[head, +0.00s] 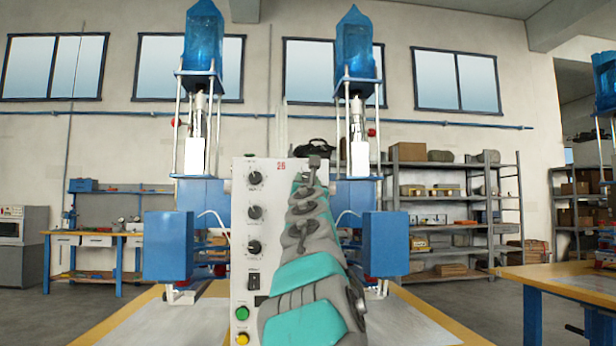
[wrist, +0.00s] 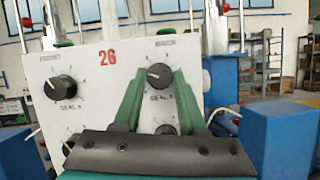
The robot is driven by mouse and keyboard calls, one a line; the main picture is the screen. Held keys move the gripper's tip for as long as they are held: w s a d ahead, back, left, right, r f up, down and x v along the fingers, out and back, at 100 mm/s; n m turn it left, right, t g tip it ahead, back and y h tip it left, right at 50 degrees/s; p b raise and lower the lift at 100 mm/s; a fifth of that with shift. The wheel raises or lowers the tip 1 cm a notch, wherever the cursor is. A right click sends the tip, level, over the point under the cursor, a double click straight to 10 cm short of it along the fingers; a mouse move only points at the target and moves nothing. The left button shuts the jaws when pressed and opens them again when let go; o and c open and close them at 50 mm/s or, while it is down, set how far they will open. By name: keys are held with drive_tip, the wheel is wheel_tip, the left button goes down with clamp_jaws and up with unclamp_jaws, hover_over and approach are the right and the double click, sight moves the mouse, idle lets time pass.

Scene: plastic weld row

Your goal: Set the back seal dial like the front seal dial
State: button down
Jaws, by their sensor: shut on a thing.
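A white control panel with a red 26 (wrist: 108,57) fills the middle of the wrist view. The top left black seal dial (wrist: 61,88) stands clear on it, with scale marks around it. The top right seal dial (wrist: 160,74) sits between the green fingers of my gripper (wrist: 160,80), which is shut on it. A light mark shows on the upper left of this knob. In the head view my gripper (head: 314,163) is at the panel's top right, and my arm hides that dial.
Below are more black knobs (head: 254,247), a switch (head: 253,280), a green button (head: 242,313) and a yellow button (head: 242,339) on the panel. Blue machine housings (head: 168,246) stand either side, close to my arm. Shelves (head: 450,230) are behind.

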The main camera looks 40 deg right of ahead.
drive_tip(key=m, duration=0.1)
drive_tip(key=m+g+h+p, duration=0.1)
drive_tip(key=shift+w+a+r+m, duration=0.1)
drive_tip(key=shift+a+r+m, duration=0.1)
drive_tip(key=shift+m, duration=0.2)
drive_tip(key=m, duration=0.1)
drive_tip(key=m+g+p, duration=0.1)
drive_tip(key=m, duration=0.1)
drive_tip(key=shift+w+f+m+g+h, duration=0.1)
drive_tip(key=shift+m+g+h, duration=0.2)
drive_tip(key=shift+h, duration=0.1)
drive_tip(key=shift+m+g+h+p, duration=0.3)
drive_tip(key=shift+m+g, duration=0.7)
drive_tip(key=shift+m, duration=1.2)
drive_tip(key=shift+c, duration=2.4)
unclamp_jaws()
drive_tip(key=b+v, duration=0.2)
drive_tip(key=v, duration=0.6)
